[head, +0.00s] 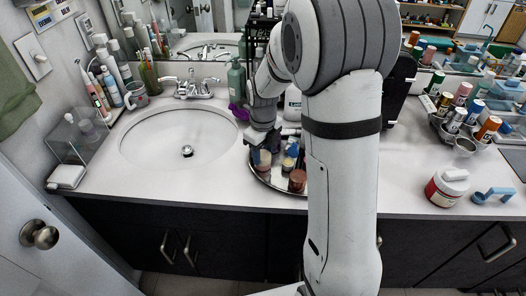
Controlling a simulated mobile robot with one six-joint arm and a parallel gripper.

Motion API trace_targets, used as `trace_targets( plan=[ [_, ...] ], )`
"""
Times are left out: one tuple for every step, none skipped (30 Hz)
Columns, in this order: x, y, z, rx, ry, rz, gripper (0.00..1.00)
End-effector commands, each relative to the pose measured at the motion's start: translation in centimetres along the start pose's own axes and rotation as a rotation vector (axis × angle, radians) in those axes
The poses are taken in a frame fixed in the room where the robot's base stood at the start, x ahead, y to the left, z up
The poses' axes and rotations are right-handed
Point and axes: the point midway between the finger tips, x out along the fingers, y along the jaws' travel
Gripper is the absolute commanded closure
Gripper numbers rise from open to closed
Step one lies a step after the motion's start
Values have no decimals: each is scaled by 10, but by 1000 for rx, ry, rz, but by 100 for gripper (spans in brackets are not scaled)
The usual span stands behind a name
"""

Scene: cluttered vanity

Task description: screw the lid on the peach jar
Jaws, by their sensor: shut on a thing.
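My gripper (262,138) is low over the round mirrored tray (262,181) on the counter, right of the sink. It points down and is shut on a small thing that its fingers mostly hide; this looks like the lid. A small pale peach jar (263,158) stands upright on the tray directly under the fingers. I cannot tell whether the lid touches the jar's rim or how it is seated.
A reddish-brown jar (297,181) and a blue-and-cream jar (290,157) stand close by on the tray. My arm hides the tray's right side. A green pump bottle (236,82) is behind. The sink (180,138) is left; a red-and-white tub (447,187) is far right.

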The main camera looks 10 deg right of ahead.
Motion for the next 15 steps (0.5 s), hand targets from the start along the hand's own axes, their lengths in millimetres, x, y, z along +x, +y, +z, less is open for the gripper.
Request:
trace_targets(
  plan=[
    [0,0,0,0,1,0,86],
    [0,0,0,0,1,0,86],
    [0,0,0,-1,1,0,86],
    [0,0,0,-1,1,0,86],
    [0,0,0,-1,1,0,86],
    [0,0,0,0,1,0,86],
    [0,0,0,5,1,0,86],
    [0,0,0,17,1,0,86],
    [0,0,0,44,1,0,86],
    [0,0,0,74,1,0,86],
    [1,0,0,108,1,0,86],
    [1,0,0,159,1,0,86],
    [1,0,0,199,1,0,86],
    [1,0,0,235,1,0,86],
    [0,0,0,281,1,0,86]
  ],
)
